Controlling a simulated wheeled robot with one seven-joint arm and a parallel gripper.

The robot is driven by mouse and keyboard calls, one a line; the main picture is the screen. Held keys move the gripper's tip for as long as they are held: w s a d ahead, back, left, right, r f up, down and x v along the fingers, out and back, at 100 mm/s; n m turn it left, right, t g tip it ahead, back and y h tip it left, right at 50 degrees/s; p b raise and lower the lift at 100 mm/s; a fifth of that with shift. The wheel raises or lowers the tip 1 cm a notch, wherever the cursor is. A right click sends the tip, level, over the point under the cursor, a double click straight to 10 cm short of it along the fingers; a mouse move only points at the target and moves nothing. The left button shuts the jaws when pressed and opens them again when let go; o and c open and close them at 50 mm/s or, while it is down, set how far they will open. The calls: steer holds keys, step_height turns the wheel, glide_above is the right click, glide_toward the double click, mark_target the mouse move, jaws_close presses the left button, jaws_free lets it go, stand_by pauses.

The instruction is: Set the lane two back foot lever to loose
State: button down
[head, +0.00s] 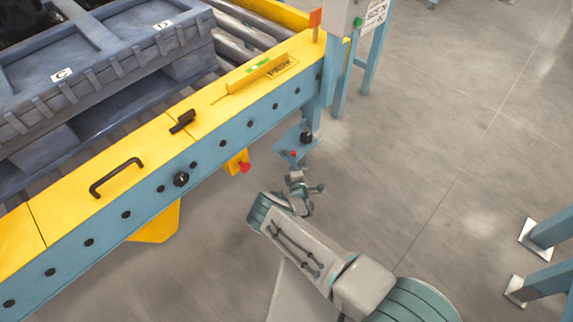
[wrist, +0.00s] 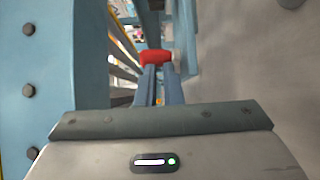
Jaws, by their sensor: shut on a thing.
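The rail (head: 150,150) carries a black handle (head: 116,177), a small black lever (head: 183,121) and a yellow bar by a PARK label. A grey-blue pallet (head: 100,75) stands behind it. A blue plate with a black knob (head: 306,137) is close to my gripper.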

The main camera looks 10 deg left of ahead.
steer(key=shift+w+d+r+p, duration=0.1)
steer(key=shift+w+r+p, duration=0.1)
steer(key=shift+w+r, duration=0.3)
steer(key=shift+w+d+r+p, duration=0.15)
steer(key=shift+w+r, duration=0.1)
steer(key=shift+r, duration=0.3)
steer(key=s+d+r+p, duration=0.2)
steer(key=d+r+p, duration=0.5)
steer(key=d+r, duration=0.2)
steer(key=shift+s+d, duration=0.3)
steer(key=shift+d, duration=0.8)
